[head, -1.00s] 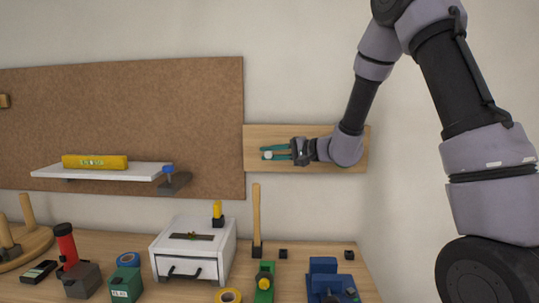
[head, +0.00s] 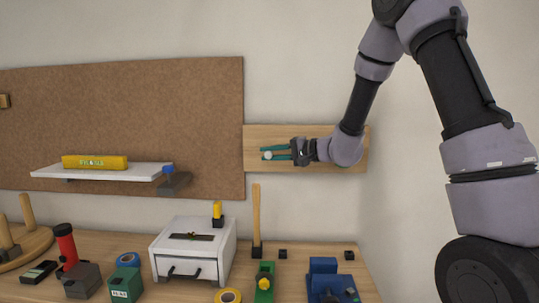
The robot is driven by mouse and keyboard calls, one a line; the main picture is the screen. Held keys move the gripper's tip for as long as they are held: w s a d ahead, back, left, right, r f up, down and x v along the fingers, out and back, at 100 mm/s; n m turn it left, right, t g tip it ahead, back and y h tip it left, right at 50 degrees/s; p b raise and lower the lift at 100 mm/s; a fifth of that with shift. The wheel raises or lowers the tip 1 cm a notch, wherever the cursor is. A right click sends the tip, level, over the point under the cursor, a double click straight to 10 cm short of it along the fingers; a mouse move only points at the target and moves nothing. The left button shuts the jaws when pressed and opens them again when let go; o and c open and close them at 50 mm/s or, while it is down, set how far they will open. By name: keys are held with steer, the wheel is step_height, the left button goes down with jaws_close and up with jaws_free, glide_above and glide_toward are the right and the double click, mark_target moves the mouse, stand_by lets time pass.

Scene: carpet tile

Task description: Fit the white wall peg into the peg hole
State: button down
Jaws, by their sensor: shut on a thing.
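The white wall peg (head: 268,156) shows as a small round white end between the teal fingers of my gripper (head: 270,153). My gripper is shut on it, in front of the wooden board (head: 255,136) on the wall, toward the board's left part. The peg hole is not visible; my gripper and arm cover part of the board. I cannot tell whether the peg touches the board or sits in a hole.
A brown pegboard (head: 140,120) with a white shelf (head: 105,171) and yellow level (head: 95,162) is left. Below, the workbench holds a white drawer box (head: 194,250), a hammer (head: 256,220), a blue vise (head: 325,280) and a red flashlight (head: 65,245).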

steer(key=shift+w, duration=1.65)
steer(key=c, duration=0.7)
jaws_free()
steer(key=v, duration=1.1)
steer(key=shift+a+r, duration=0.1)
